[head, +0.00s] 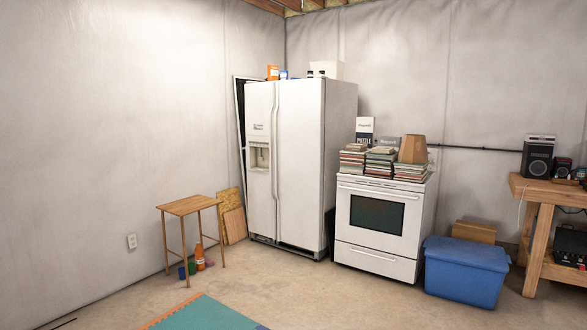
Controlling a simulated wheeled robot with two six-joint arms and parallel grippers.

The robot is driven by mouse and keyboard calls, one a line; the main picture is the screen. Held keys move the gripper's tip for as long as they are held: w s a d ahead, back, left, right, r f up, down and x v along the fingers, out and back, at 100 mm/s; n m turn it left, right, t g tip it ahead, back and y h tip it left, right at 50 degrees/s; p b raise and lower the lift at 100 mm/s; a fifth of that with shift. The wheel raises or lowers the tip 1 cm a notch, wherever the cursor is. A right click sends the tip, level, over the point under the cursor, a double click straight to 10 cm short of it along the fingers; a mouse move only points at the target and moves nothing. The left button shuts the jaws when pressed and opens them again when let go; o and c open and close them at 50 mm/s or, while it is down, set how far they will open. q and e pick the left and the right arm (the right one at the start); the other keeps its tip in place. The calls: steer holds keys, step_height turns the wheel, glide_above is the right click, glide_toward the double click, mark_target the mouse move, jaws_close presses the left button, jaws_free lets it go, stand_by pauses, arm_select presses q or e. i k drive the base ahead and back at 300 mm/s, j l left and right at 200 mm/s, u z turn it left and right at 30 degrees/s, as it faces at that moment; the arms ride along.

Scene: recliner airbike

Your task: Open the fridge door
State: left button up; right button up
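A white side-by-side fridge (300,170) stands against the back wall near the corner, across the room from me. Its narrow left door (260,205) has a water and ice dispenser (259,157). Its wider right door (299,190) is plain. Two long vertical handles (275,140) run side by side where the doors meet. Both doors look shut. Neither of my grippers shows in the head view.
A small wooden stool (190,206) stands left of the fridge, with bottles (200,258) beneath it. A white stove (378,228) stacked with books stands to the right, beside a blue bin (466,272) and a wooden workbench (548,190). A teal mat (205,314) lies in front; bare floor lies before the fridge.

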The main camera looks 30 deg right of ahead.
mark_target(299, 113)
steer(key=i+l+z, duration=0.3)
steer(key=i+z, duration=0.3)
steer(key=i, duration=0.2)
steer(key=i+l+z, duration=0.1)
steer(key=i+z, duration=0.2)
steer(key=i, duration=4.35)
